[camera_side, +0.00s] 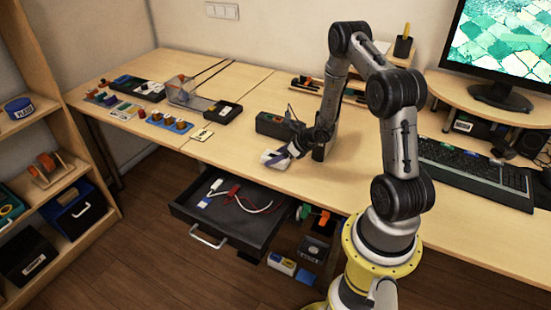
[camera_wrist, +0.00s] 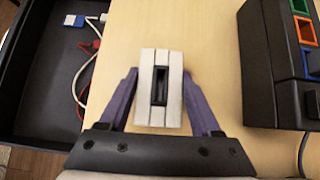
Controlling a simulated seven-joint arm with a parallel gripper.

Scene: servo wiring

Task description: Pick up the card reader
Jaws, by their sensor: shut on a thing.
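The card reader appears to be the small white block (camera_wrist: 146,62) with a dark slot in its middle, seen in the wrist view between the purple fingers. My gripper (camera_wrist: 160,95) is shut on it, one finger at each side. In the side view the white block (camera_side: 271,159) is at the desk's front edge above the open drawer, with my gripper (camera_side: 278,156) at it. I cannot tell whether it touches the desk or is just above it.
An open black drawer (camera_side: 232,236) with cables lies below the desk edge. A black box with coloured slots (camera_side: 275,127) stands just behind my gripper; it also shows in the wrist view (camera_wrist: 258,75). A keyboard (camera_side: 475,173) lies to the right. The desk between is mostly clear.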

